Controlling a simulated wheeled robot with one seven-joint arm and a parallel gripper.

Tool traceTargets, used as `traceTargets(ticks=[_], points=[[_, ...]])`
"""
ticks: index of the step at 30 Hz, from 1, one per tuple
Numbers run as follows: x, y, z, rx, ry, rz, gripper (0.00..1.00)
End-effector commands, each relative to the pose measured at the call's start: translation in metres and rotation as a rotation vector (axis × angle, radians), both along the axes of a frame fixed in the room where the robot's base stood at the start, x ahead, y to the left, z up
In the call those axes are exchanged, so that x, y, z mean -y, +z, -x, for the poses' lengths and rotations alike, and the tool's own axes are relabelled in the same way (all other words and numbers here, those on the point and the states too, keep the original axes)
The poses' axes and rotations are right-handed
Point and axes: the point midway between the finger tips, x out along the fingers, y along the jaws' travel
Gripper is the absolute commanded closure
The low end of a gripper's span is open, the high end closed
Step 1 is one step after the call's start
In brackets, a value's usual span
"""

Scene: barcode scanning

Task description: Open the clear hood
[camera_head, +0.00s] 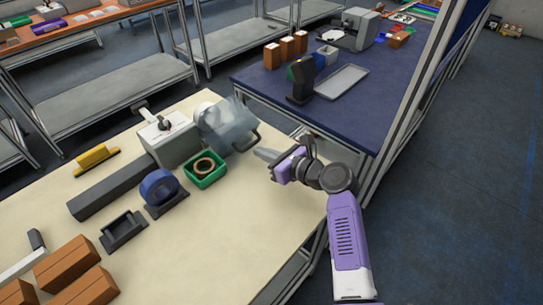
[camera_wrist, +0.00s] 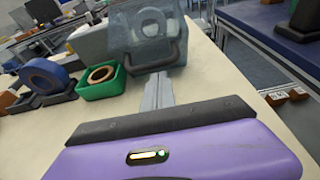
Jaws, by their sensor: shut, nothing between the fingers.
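The clear hood (camera_head: 226,126) is a see-through, bluish cover on the right end of a grey machine (camera_head: 172,142) on the cream table. It has a dark handle (camera_head: 250,143) at its lower right edge. In the wrist view the clear hood (camera_wrist: 147,32) is straight ahead, with its dark handle (camera_wrist: 153,58) across its lower front. My gripper (camera_head: 262,153) is shut and empty, in front of the handle and just apart from it in the head view. In the wrist view my gripper's fingers (camera_wrist: 157,84) point at the handle; whether they touch it is unclear.
A green bin (camera_head: 205,170) with a brown ring and a blue tape roll (camera_head: 159,186) stand left of my gripper. A yellow item (camera_head: 97,157) and brown boxes (camera_head: 68,264) lie farther left. The table (camera_head: 240,225) is clear at front.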

Motion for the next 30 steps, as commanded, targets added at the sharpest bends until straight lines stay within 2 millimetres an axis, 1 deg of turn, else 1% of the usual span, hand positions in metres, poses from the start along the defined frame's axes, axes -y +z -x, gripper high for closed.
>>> traceTargets(ticks=[3,12,16,20,27,30], points=[[-0.003,-0.001,-0.002,0.001,0.0,0.0,1.0],[-0.003,-0.001,-0.003,0.001,-0.001,0.001,1.0],[-0.004,0.003,-0.003,0.001,-0.001,0.001,1.0],[-0.004,0.012,-0.003,0.0,-0.001,0.0,1.0],[-0.008,0.038,-0.006,0.0,0.0,0.0,1.0],[-0.01,0.044,-0.007,0.0,0.0,0.0,1.0]])
